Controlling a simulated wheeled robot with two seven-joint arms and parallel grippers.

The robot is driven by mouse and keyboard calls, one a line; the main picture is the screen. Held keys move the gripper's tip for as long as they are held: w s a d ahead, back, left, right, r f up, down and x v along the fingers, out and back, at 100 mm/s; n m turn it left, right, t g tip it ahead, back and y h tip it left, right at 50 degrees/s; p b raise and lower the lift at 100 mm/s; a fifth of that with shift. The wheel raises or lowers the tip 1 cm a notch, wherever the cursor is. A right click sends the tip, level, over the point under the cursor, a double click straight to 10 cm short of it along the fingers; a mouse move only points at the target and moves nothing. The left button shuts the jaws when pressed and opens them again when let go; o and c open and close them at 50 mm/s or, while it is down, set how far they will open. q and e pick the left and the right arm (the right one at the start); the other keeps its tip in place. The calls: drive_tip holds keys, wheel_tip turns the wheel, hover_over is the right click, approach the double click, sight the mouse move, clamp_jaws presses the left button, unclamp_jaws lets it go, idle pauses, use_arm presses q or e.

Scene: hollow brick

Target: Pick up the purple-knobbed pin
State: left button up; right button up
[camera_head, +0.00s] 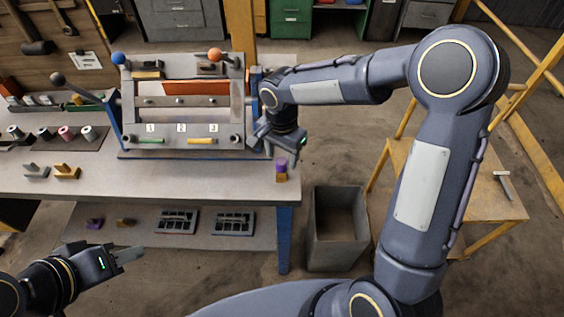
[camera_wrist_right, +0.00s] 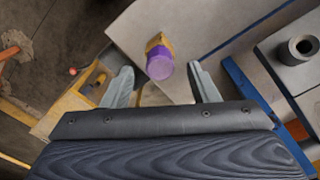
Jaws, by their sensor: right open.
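The purple-knobbed pin (camera_head: 281,167) stands on the right end of the workbench, near its edge. In the right wrist view its purple knob (camera_wrist_right: 160,64) shows, with a yellow-brown part beyond it. My right gripper (camera_head: 281,147) is just above and beside the pin in the head view. In the right wrist view the right gripper (camera_wrist_right: 164,84) is open, with one finger on each side of the knob and nothing held. My left gripper (camera_head: 133,254) is at the lower left, away from the pin; its jaw opening is unclear.
A grey and blue fixture (camera_head: 190,110) with numbered labels stands left of the pin. An open grey bin (camera_head: 340,228) is on the floor right of the workbench (camera_head: 180,179). A yellow-framed table (camera_head: 480,190) is further right. Purple and yellow pieces lie on the lower shelf.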

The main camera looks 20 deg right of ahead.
sight(281, 170)
drive_tip(key=shift+f, duration=1.45)
drive_tip(key=c, duration=1.1)
drive_tip(key=shift+o, duration=0.2)
drive_tip(key=shift+r, duration=0.1)
